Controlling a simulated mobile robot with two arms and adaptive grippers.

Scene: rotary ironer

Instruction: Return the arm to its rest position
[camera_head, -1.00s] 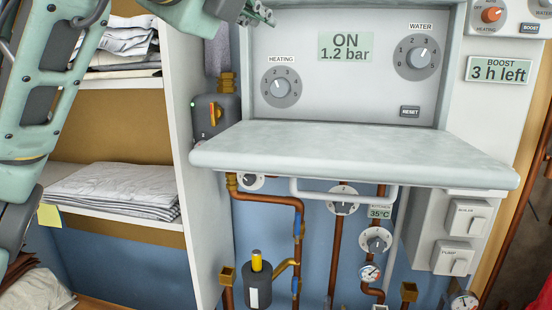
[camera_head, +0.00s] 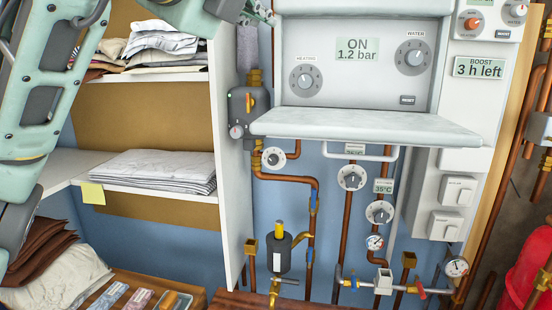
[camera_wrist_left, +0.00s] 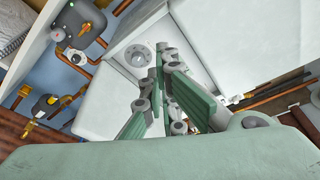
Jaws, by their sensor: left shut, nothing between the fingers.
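My left arm comes in from the left and crosses the top edge in the head view. My left gripper (camera_head: 262,14) is at the top, beside the upper left corner of the white boiler panel (camera_head: 300,112). It holds nothing. In the left wrist view the green fingers of the gripper (camera_wrist_left: 160,72) are shut, with the panel's heating dial (camera_wrist_left: 138,57) beyond them. Whether the fingers touch the panel cannot be told. My right gripper is not in view.
A flap (camera_head: 370,126) juts out below the panel. Copper pipes (camera_head: 312,240) with dials and valves run beneath it. Left stand shelves (camera_head: 228,150) with folded linen (camera_head: 160,168). A red cylinder (camera_head: 528,270) stands at the lower right.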

